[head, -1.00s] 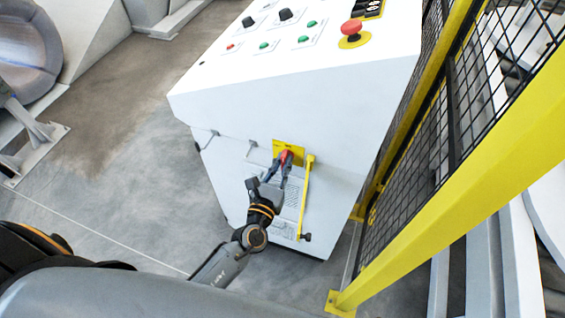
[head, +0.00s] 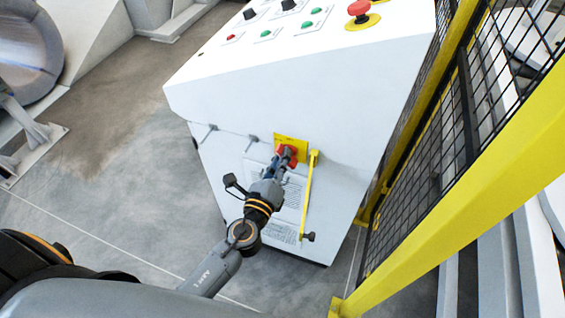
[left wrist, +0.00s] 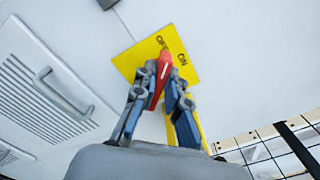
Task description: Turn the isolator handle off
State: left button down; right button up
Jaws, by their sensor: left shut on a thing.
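The red isolator handle (left wrist: 162,74) sits on a yellow plate (left wrist: 183,62) with OFF and ON marks, on the front of the white control cabinet. In the left wrist view the handle points up towards the OFF side of the plate. In the head view the handle (head: 286,151) shows red in front of the yellow plate (head: 299,143). My left gripper (head: 284,160) is at the handle. In the left wrist view its two fingers (left wrist: 160,92) are shut on the handle from both sides. My right gripper is not in view.
A yellow vertical bar (head: 307,195) stands just right of the handle on the cabinet (head: 260,112). A red emergency button (head: 360,10) is on the top panel. A yellow-framed mesh fence (head: 430,150) is close on the right. Clear floor (head: 120,200) lies to the left.

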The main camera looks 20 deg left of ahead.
pick_arm(q)
jog(key=n+b, duration=0.1)
jog(key=n, duration=0.2)
jog(key=n+b, duration=0.1)
jog(key=n, duration=0.2)
jog(key=n+b, duration=0.1)
jog(key=n, duration=0.2)
jog(key=shift+a+f+b, duration=0.2)
jog(key=shift+f+b, duration=0.15)
jog(key=shift+f, duration=0.05)
jog(key=shift+n, duration=0.3)
jog(key=c, duration=1.4)
grip_release()
jog(key=shift+s+a, duration=0.15)
jog(key=shift+s, duration=3.65)
jog(key=shift+f, duration=0.1)
